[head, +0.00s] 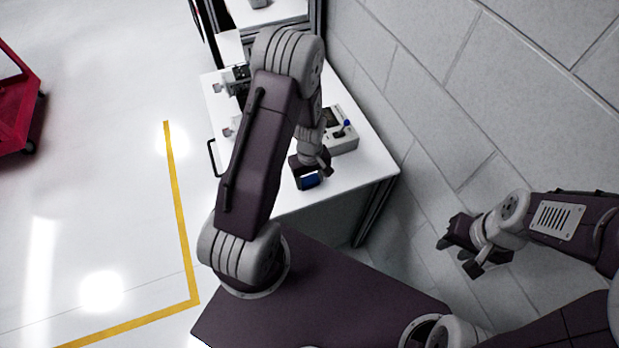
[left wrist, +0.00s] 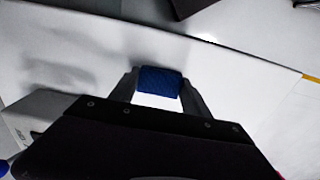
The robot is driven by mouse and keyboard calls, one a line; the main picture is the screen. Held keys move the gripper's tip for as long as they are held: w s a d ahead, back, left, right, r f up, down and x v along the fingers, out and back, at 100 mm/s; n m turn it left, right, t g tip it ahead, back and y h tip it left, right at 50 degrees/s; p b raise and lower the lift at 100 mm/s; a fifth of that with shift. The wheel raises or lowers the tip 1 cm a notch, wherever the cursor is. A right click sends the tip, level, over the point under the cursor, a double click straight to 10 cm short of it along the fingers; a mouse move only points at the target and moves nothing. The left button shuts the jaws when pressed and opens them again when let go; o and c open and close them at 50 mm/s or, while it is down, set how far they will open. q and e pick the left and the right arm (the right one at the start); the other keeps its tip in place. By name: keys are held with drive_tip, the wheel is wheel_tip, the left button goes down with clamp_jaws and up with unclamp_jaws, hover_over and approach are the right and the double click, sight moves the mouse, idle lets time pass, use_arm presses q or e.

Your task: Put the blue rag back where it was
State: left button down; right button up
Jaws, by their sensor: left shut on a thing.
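The blue rag (head: 309,181) is a small dark blue piece between the fingers of my left gripper (head: 314,175), over the near part of the white table (head: 290,205). In the left wrist view the rag (left wrist: 160,82) spans the gap between the two fingertips, and my left gripper (left wrist: 160,92) is shut on it. A shadow lies on the white surface beside it. I cannot tell whether the rag touches the table. My right gripper (head: 462,256) hangs empty by the grey wall at the right, with its fingers apart.
A grey-white device (head: 342,140) with a blue knob stands on the table behind my left gripper. Other small devices (head: 236,78) sit at the table's far left, partly behind my arm. The block wall (head: 430,90) closes off the right side. A red cart (head: 15,100) stands far left.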

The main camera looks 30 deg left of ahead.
use_arm(q)
drive_tip(key=shift+s+f, duration=0.1)
drive_tip(key=shift+s, duration=0.05)
drive_tip(key=c, duration=0.8)
unclamp_jaws()
drive_tip(key=o, duration=0.3)
